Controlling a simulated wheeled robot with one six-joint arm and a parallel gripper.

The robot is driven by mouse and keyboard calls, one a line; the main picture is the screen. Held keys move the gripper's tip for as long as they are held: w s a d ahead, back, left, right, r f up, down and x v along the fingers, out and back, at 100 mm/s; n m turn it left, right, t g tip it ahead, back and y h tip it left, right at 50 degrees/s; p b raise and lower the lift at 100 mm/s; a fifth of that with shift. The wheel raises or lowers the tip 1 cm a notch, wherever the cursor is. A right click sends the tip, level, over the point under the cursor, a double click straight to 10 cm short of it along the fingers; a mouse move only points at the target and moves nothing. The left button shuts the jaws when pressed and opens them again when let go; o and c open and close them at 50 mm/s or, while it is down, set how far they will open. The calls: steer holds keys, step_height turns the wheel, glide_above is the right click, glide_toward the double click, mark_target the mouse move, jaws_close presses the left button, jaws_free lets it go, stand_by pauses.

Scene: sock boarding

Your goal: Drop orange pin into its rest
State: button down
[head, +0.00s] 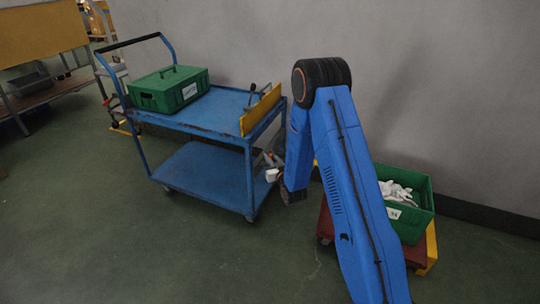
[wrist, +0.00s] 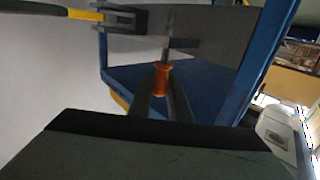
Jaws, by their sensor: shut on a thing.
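The orange pin (wrist: 161,78) shows in the wrist view between the two dark fingers of my gripper (wrist: 162,98), which is shut on it. A thin grey shaft (wrist: 169,25) runs up from the orange part. A dark grey bracket (wrist: 125,20) with a slot is at the upper left of the pin, with a grey plate behind. I cannot tell whether the shaft touches either, and I cannot make out the pin's rest. In the head view my gripper is by the right end of the blue cart (head: 205,172), mostly hidden behind my blue arm; the pin is not clear there.
A green lidded case (head: 170,88) sits on the cart's top, with a yellow panel (head: 261,110) at its right end. A green crate (head: 418,215) of white socks stands on a red dolly to the right. The floor in front is clear.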

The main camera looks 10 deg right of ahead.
steer(key=shift+f, duration=0.9)
steer(key=shift+f, duration=0.1)
steer(key=c, duration=1.6)
jaws_free()
steer(key=shift+o, duration=0.2)
